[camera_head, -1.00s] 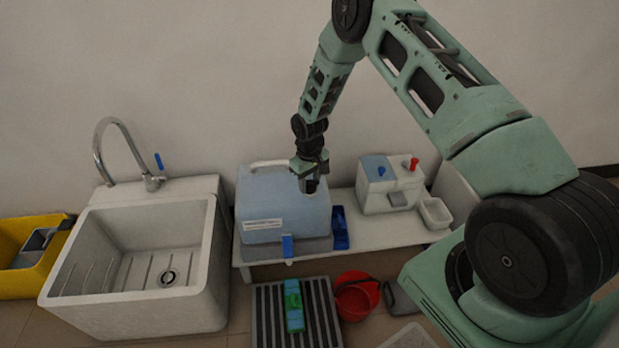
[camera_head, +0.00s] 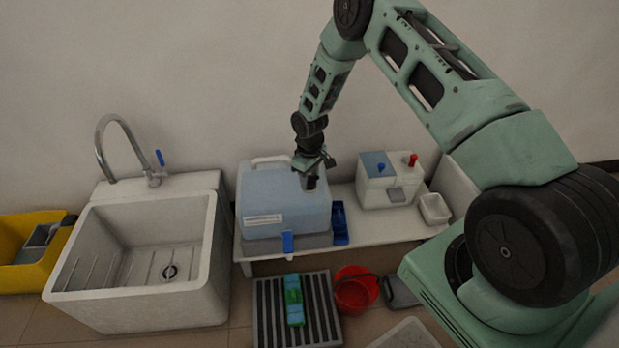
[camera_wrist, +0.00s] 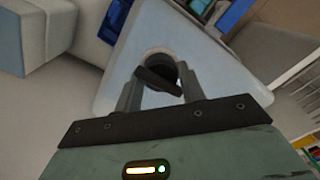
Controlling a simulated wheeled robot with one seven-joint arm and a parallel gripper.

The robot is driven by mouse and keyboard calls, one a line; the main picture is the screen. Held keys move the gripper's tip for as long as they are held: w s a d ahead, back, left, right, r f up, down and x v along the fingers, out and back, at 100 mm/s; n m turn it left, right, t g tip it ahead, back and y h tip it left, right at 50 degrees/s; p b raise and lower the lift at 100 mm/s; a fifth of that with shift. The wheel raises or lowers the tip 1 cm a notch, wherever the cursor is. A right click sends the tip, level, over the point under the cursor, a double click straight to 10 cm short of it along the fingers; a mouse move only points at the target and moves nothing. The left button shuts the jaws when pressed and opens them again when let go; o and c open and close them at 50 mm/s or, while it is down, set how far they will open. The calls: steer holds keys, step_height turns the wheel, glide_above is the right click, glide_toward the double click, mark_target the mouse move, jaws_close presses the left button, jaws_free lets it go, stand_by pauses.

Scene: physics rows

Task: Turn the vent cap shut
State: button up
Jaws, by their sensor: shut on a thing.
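The vent cap (camera_wrist: 160,78) is a dark round cap with a bar-like grip on top of the pale blue container (camera_head: 262,200). In the wrist view its bar lies at a slant between the fingertips. My gripper (camera_head: 310,180) points down at the container's top right corner and is shut on the cap; it also shows in the wrist view (camera_wrist: 157,88). In the head view the fingers hide most of the cap. I cannot tell from these frames how far the cap is turned.
The container stands on a white bench with a blue tap (camera_head: 288,243) at its front. A blue tray (camera_head: 340,222) and a white box (camera_head: 391,190) with blue and red knobs are to the right. A sink (camera_head: 140,270) is left; a red bucket (camera_head: 355,295) is on the floor.

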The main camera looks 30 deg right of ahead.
mark_target(309, 177)
steer(key=o, duration=1)
steer(key=shift+c, duration=0.2)
steer(key=shift+r, duration=0.1)
step_height(309, 177, up, 17)
steer(key=p, duration=0.3)
steer(key=shift+r, duration=0.15)
